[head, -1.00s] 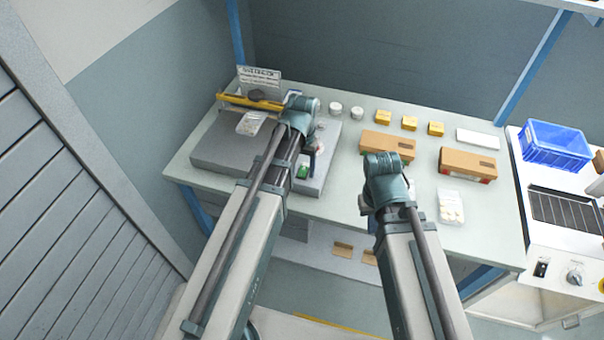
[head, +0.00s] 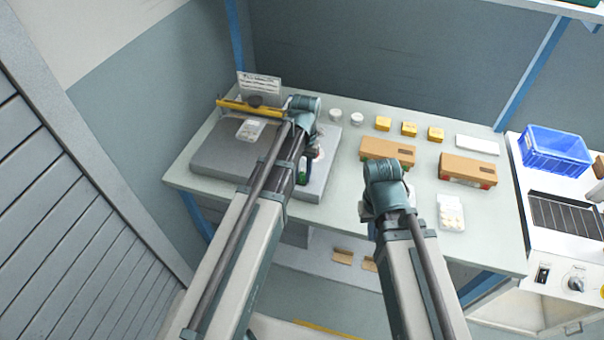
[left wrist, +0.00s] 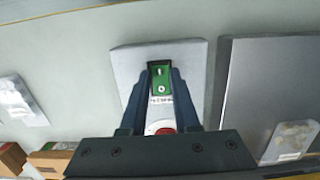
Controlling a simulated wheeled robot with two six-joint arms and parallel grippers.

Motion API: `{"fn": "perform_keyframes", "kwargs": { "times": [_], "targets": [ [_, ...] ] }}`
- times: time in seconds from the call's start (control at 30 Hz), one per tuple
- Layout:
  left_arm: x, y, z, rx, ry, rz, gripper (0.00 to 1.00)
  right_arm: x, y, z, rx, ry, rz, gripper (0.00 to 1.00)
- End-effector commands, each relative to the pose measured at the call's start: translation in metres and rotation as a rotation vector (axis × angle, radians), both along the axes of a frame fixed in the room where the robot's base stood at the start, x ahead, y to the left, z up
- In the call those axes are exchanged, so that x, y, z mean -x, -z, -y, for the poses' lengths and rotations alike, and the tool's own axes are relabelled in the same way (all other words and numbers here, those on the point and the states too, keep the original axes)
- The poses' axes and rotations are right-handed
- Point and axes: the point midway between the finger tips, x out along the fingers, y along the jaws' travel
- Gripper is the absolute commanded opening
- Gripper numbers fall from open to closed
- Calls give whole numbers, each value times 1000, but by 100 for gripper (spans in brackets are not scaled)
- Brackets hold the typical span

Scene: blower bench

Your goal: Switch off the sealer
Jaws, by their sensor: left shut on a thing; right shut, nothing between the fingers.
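The sealer (head: 222,158) is a low grey unit with a yellow bar (head: 250,107) across its back, at the left end of the bench. On its right side panel is a green rocker switch (left wrist: 160,80) in a black surround, also partly visible in the head view (head: 303,170). A red round button (left wrist: 161,127) sits by it, partly hidden by my gripper. My left gripper (left wrist: 160,74) has its two dark fingers on either side of the switch, shut on it. My right gripper (head: 366,211) is shut and empty by the bench's front, mostly hidden by its wrist.
A clear pouch (head: 252,129) lies on the sealer and a sign (head: 259,84) stands behind it. Cartons (head: 388,150), small yellow boxes (head: 409,129) and white jars (head: 335,115) stand to the right. A blue crate (head: 553,150) is on the far-right machine.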

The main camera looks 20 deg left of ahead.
Motion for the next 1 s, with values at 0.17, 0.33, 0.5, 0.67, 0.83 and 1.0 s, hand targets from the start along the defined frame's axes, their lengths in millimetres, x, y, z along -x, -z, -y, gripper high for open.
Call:
{"fn": "perform_keyframes", "kwargs": {
  "times": [0.17, 0.33, 0.5, 0.67, 0.83, 1.0],
  "targets": [
    [-7, 1, 0, -4, 0, -117, 0, 0, 5, 0, 0, 0, 0, 0],
    [-4, 0, 0, -5, 0, -146, 0, 0, 6, 0, 0, 0, 0, 0],
    [-4, 0, 0, -5, 0, -145, 0, 0, 5, 0, 0, 0, 0, 0],
    [-4, 0, 0, -5, 0, -145, 51, 0, 5, 0, 0, 0, 0, 0],
    [-4, -1, 0, -5, 0, -144, 60, 0, 5, 0, 0, 0, 0, 0],
    [-4, -1, 0, -5, 0, -144, 60, 0, 5, 0, 0, 0, 0, 0]
  ]
}}
